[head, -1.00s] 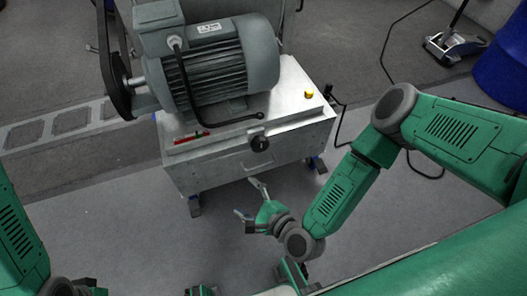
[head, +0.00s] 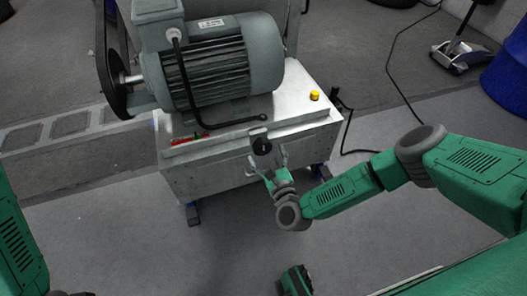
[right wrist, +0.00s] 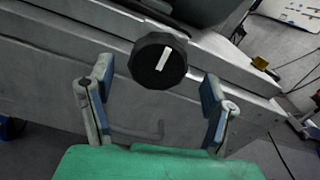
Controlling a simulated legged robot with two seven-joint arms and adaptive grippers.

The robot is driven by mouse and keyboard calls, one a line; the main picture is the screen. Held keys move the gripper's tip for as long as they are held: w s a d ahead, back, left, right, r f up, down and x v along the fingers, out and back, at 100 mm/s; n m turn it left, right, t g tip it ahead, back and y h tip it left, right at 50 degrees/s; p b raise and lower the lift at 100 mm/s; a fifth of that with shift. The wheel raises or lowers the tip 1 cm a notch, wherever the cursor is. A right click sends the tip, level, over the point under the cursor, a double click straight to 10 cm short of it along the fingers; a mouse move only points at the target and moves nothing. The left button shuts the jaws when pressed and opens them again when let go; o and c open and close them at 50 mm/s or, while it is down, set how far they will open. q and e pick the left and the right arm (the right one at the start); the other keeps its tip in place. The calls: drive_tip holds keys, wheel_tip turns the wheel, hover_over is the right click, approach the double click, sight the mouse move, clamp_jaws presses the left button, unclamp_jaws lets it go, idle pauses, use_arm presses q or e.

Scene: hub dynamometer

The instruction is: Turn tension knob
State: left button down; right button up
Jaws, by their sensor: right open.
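The tension knob (head: 262,147) is a round black knob with a white pointer line, on the front upper edge of the grey metal machine base (head: 220,166). In the right wrist view the knob (right wrist: 158,61) sits ahead of my right gripper, roughly centred between the two fingers, its pointer tilted to the right. My right gripper (head: 268,167) is open and empty just in front of the knob; its fingers (right wrist: 154,103) flank the knob's lower side and appear apart from it. My left gripper is not clearly in view; only part of my left arm shows at the left edge.
A large grey motor (head: 215,65) stands on the base, with a black cable along its front. A yellow button (head: 314,95) is on the base top at right. A red item (head: 188,140) lies at the front left. A blue drum (head: 509,75) stands at far right.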

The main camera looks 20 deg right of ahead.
drive_tip(key=shift+w+a+b, duration=0.2)
drive_tip(key=shift+w+b, duration=0.1)
drive_tip(key=shift+w, duration=1.15)
drive_tip(key=c, duration=1.2)
drive_tip(key=shift+o, duration=0.2)
drive_tip(key=shift+n, duration=0.4)
